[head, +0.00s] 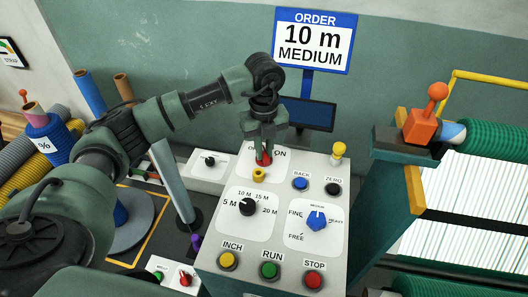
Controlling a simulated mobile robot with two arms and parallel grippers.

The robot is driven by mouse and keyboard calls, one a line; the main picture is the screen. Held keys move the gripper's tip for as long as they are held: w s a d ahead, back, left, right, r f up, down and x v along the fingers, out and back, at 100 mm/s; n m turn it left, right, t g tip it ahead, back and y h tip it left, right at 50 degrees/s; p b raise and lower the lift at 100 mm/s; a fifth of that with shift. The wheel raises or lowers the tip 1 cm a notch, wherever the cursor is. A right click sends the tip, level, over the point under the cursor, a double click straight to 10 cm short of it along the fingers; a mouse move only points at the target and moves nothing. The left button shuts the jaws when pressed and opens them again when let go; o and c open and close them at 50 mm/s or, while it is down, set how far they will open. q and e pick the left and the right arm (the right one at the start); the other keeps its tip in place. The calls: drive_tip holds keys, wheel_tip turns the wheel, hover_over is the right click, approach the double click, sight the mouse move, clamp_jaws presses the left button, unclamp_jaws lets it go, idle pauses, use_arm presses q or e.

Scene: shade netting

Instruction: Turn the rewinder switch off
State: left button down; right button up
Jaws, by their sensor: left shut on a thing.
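The control console (215,262) stands in the middle. At its top is a white plate whose label reads "ON" at right, with the left word mostly hidden by my gripper. A red switch handle (264,159) shows on this plate between my left gripper's fingers. My left gripper (264,151) comes down from above and is shut on the red handle. Which way the handle is tilted I cannot tell, as the fingers cover most of it. My right gripper is not in view.
Close below the switch are a yellow knob (259,174) and a black length dial (247,207). A blue button (301,184), a black button (333,189) and a blue dial (317,221) lie to the right. A dark screen (308,114) stands behind. Green netting rolls (497,141) are at right.

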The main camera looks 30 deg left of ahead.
sight(264, 152)
use_arm(q)
drive_tip(key=shift+n+b, duration=0.35)
drive_tip(key=shift+n, duration=0.85)
drive_tip(key=shift+w+n, duration=0.1)
drive_tip(key=shift+n, duration=0.2)
drive_tip(key=c, duration=1.4)
unclamp_jaws()
wheel_tip(264, 152, up, 7)
drive_tip(key=shift+f+b, duration=0.1)
drive_tip(key=shift+b, duration=1.05)
drive_tip(key=shift+r, duration=0.55)
drive_tip(key=shift+f, duration=0.1)
